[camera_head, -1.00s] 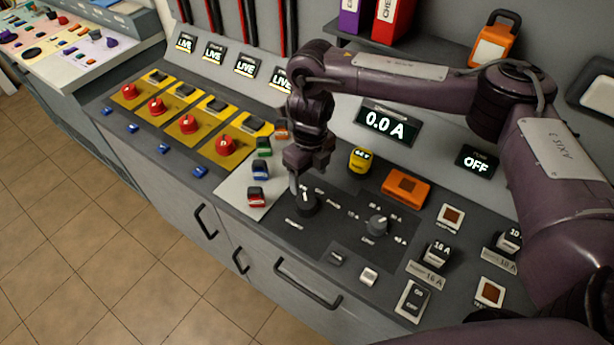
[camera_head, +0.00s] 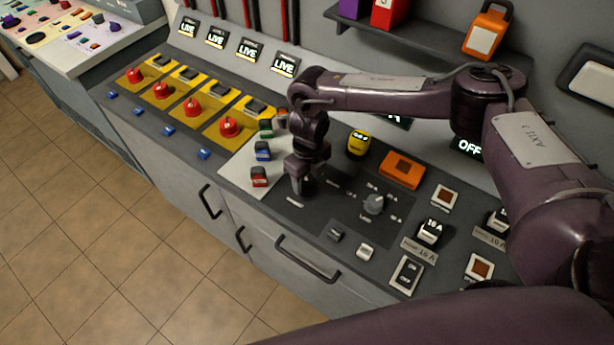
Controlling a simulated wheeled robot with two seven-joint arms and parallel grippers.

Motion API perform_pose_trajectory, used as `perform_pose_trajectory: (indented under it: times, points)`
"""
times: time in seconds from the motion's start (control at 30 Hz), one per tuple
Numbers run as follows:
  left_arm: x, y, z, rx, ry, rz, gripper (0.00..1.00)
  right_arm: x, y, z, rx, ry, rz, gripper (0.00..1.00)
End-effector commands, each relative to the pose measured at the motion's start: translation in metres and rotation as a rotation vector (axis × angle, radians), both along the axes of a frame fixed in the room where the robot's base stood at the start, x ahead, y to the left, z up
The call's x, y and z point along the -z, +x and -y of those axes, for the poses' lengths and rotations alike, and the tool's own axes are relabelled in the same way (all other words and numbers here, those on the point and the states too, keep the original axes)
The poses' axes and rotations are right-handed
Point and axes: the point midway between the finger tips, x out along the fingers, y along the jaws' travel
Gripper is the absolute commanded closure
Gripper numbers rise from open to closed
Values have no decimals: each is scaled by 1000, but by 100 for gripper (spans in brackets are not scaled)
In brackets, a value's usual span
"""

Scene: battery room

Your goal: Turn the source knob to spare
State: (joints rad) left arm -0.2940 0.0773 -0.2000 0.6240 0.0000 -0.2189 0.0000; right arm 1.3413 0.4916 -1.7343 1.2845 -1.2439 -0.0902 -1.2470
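My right gripper (camera_head: 304,183) points down onto the dark sloping panel (camera_head: 320,220). It is directly over the spot of the black source knob, at the left of the panel, and hides the knob almost wholly. Small white labels lie around that spot, too small to read. The fingertips are down at the knob, but I cannot tell whether they are closed on it. A grey rotary knob (camera_head: 373,204) with ampere marks stands to the right, apart from the gripper. My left gripper is not in view.
Red knobs on yellow plates (camera_head: 192,107) stand at the left under lit LIVE displays (camera_head: 250,49). Small red (camera_head: 260,177) and blue (camera_head: 263,151) blocks are just left of the gripper. An orange box (camera_head: 401,169) and rocker switches (camera_head: 407,275) lie to the right.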

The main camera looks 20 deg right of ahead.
Motion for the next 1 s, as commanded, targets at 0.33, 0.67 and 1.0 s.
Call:
perform_pose_trajectory:
  times: [0.33, 0.67, 1.0]
  points:
    - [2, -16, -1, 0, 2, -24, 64, 0, 0, 0, 5, 0, 1, 77]
    - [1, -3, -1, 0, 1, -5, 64, -1, 0, 0, 127, 1, 0, 77]
    - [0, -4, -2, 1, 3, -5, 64, -1, 0, 0, 424, 1, 1, 77]
